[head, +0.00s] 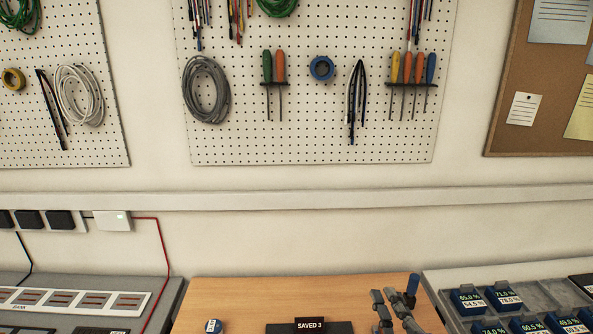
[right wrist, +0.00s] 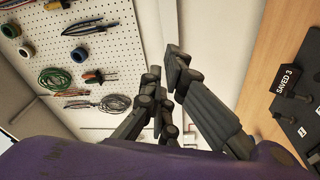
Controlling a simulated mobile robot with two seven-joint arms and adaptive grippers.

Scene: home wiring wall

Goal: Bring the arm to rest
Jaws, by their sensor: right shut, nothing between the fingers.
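My right gripper (head: 396,304) shows at the bottom of the head view, over the right part of the wooden table top (head: 260,296). Its dark grey jointed fingers point up and away. In the right wrist view the gripper (right wrist: 164,72) is shut, with the fingertips close together and nothing held. A small dark blue piece (head: 413,284) shows beside the fingers in the head view; I cannot tell what it belongs to. My left gripper is not in view.
A dark stand with a "SAVED 3" sign (head: 310,324) is left of the gripper. A blue-and-white block (head: 213,326) lies farther left. A grey tray (head: 438,279) with several blue display blocks is at right. A pegboard (head: 320,130) with tools hangs behind.

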